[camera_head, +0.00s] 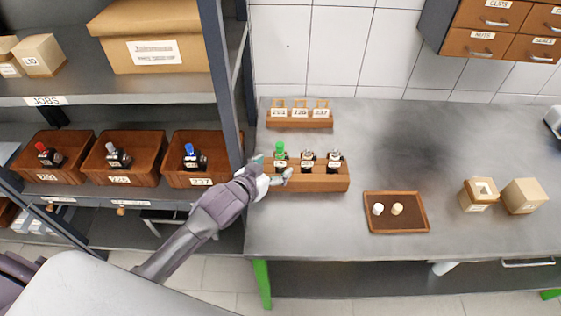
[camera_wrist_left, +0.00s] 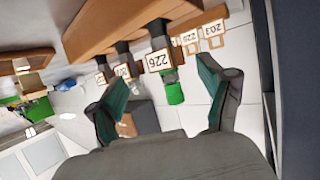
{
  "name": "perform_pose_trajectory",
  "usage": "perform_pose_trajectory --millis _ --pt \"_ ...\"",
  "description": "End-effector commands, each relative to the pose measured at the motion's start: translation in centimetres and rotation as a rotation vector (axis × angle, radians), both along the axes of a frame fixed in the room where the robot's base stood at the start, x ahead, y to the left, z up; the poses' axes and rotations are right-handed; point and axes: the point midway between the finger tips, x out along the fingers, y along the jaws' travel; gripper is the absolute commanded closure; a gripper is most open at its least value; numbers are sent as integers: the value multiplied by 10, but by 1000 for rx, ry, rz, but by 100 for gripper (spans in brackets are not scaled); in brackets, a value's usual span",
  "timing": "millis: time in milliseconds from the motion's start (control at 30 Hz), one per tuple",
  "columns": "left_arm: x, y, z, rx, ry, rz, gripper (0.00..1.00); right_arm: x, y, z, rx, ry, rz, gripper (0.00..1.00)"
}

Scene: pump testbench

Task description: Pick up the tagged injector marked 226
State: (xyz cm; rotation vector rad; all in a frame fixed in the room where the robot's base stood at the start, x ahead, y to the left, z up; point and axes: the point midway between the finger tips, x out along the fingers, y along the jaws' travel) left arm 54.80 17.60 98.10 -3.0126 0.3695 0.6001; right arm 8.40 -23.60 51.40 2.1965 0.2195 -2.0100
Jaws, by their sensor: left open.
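The injector marked 226 has a green top (camera_head: 280,149) and stands in the left end of a wooden rack (camera_head: 322,182) on the bench. In the left wrist view, which is turned over, its white 226 tag (camera_wrist_left: 158,61) and green top (camera_wrist_left: 174,93) show between my fingers. My left gripper (camera_head: 272,168) is open at the rack's left end, with its fingers to either side of the green-topped injector. I cannot tell whether they touch it. Two dark injectors, the middle one (camera_head: 307,160) and the right one (camera_head: 334,160), stand beside it with tags. My right gripper is not in view.
A small tag rack (camera_head: 299,122) stands behind. A brown tray (camera_head: 397,227) with two small pale pieces lies front right, and two boxes (camera_head: 524,196) stand farther right. A shelf post (camera_head: 222,80) and bins (camera_head: 122,177) are close on the left. The bench's middle back is clear.

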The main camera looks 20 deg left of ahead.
Motion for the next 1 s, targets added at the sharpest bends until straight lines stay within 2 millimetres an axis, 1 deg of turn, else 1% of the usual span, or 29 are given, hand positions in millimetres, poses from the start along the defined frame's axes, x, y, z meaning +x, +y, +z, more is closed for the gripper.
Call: perform_pose_trajectory --millis 133,200,300,400,533,733,767,1000 --pt "11 0 -2 0 0 1 20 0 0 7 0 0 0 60" --pt "21 0 -4 0 0 1 20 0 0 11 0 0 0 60" --pt "34 -1 -9 0 1 1 20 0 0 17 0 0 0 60" --pt "44 -4 -16 0 1 1 20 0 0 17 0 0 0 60" --pt "49 -6 -19 0 0 0 20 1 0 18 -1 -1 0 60" --pt "49 -6 -20 0 0 0 20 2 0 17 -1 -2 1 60" --pt "49 -6 -20 0 0 0 24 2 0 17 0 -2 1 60" --pt "49 -5 -20 0 1 0 64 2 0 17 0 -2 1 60"
